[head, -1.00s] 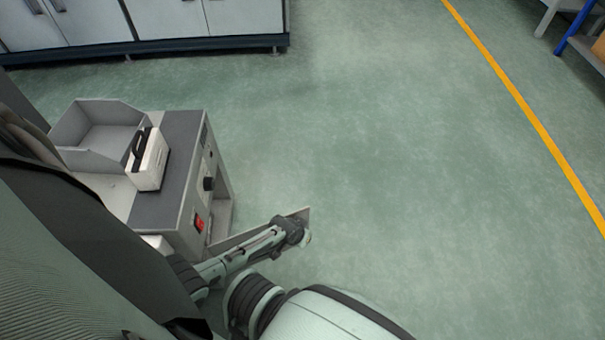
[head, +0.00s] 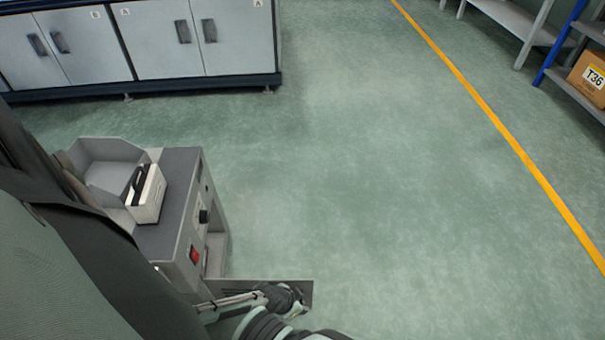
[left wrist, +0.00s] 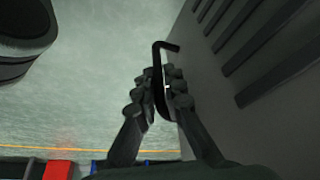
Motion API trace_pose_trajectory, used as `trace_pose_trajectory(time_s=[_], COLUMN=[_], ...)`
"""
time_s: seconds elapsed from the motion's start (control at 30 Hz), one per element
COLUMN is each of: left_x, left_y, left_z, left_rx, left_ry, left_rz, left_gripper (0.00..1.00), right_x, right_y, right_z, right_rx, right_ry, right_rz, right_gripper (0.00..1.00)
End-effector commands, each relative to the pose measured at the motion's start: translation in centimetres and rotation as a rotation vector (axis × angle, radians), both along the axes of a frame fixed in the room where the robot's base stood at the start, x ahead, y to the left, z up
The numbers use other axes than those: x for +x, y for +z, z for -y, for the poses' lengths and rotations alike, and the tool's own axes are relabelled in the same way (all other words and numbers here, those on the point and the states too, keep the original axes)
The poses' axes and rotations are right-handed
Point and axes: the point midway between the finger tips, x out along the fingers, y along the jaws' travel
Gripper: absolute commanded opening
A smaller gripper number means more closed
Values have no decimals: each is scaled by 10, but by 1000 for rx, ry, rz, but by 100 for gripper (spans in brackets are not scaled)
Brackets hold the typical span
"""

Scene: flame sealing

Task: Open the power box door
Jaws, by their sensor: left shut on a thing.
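The power box (head: 185,255) is the grey cabinet at the left of the head view, with a red switch and a black knob on its front. Its door (head: 304,290) stands swung out from the box, to the right near the bottom of the view. In the left wrist view the door is the grey panel with dark slots (left wrist: 228,90). My left gripper (head: 283,299) is at the door's outer part. In the left wrist view its fingers (left wrist: 163,92) are shut on the black curved door handle (left wrist: 158,62). My right gripper is not in view.
A white case with a black handle (head: 148,195) and a grey open tray (head: 110,175) are on the box top. Cabinets (head: 150,45) stand at the back left. A shelf with a carton (head: 590,75) is at the far right. The floor right of the door is clear.

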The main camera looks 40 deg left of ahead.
Motion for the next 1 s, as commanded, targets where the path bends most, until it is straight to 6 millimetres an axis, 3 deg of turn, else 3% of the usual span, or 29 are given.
trace_pose_trajectory(time_s=[0.23,0.27,0.33,0.67,0.87,1.0], left_x=[0,0,1,0,-8,-17], left_y=[0,0,0,2,18,41], left_z=[1,1,1,0,-2,-6], left_rx=[1,1,1,0,-2,0], left_ry=[-4,-4,-3,0,-2,-2], left_rz=[1,1,1,1,1,2], left_gripper=[0,11,18,18,18,18], right_x=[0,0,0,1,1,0], right_y=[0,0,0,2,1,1], right_z=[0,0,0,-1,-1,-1], right_rx=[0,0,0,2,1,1], right_ry=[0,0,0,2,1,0], right_rz=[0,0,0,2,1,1], right_gripper=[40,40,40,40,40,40])
